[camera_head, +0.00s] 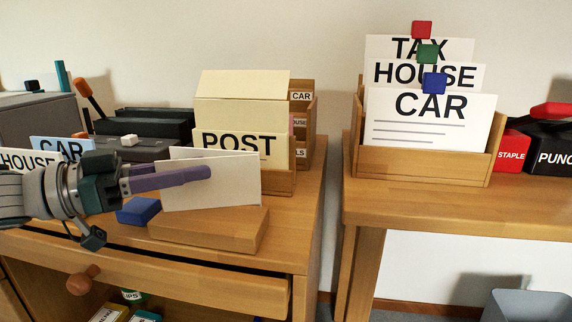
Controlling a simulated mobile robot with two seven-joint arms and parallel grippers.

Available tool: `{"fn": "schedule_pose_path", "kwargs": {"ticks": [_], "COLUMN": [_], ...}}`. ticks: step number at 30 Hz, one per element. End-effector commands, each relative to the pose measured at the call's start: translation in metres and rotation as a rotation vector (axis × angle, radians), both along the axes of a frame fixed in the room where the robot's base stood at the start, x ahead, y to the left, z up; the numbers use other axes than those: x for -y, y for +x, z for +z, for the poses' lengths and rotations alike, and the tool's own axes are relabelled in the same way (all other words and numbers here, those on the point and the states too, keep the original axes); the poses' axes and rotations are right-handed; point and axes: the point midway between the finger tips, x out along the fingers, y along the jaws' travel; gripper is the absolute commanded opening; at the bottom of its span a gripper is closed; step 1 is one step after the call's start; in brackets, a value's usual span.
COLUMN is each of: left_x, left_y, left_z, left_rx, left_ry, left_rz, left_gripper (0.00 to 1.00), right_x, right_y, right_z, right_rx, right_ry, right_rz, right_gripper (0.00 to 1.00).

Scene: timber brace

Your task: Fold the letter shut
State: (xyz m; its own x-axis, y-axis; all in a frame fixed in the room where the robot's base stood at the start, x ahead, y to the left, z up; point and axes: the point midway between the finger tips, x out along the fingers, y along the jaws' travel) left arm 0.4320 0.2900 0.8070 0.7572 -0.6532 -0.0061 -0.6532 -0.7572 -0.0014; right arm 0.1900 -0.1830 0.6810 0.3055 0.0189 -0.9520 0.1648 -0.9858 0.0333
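The letter (236,186) is a blank white sheet with a crease, standing partly folded on or just behind a flat wooden block (210,232) on the left desk. A front panel faces me, and a second panel's edge shows behind it at the upper left. My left gripper (200,174) comes in from the left, its long purple fingers lying across the front of the letter. The fingers overlap in this view, so their gap is hidden, and I cannot tell whether they touch the paper. My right gripper is not in view.
A wooden POST holder (280,182) stands just behind the letter. A blue block (138,211) lies left of the wooden block. A sorter with TAX, HOUSE and CAR cards (425,165) stands on the right desk (450,210). A gap separates the desks. The front drawer (200,285) has an orange-brown knob.

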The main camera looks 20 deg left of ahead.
Motion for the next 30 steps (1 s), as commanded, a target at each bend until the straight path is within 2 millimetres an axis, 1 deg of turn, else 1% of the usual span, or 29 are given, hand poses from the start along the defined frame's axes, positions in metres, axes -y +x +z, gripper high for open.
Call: {"fn": "schedule_pose_path", "kwargs": {"ticks": [7, 11, 14, 21, 24, 30], "left_x": [0.002, -0.002, -0.012, -0.045, -0.055, -0.064], "left_y": [-0.001, -0.005, -0.016, -0.053, -0.064, -0.075], "left_z": [0.001, 0.001, 0.002, 0.001, 0.001, 0.001], "left_rx": [0.002, 0.001, -0.001, -0.003, -0.001, 0.001], "left_ry": [-0.002, -0.001, -0.001, 0.001, 0.001, -0.001], "left_rz": [-0.007, -0.007, -0.006, -0.003, -0.004, -0.005], "left_gripper": [0.34, 0.34, 0.34, 0.34, 0.34, 0.34], "right_x": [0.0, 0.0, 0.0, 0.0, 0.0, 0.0], "right_y": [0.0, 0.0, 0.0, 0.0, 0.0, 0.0], "right_z": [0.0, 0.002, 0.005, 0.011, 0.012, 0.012], "right_rx": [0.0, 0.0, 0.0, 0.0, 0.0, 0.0], "right_ry": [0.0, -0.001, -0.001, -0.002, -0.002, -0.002], "right_rz": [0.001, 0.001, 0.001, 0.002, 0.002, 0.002], "right_gripper": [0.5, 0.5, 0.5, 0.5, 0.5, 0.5]}}
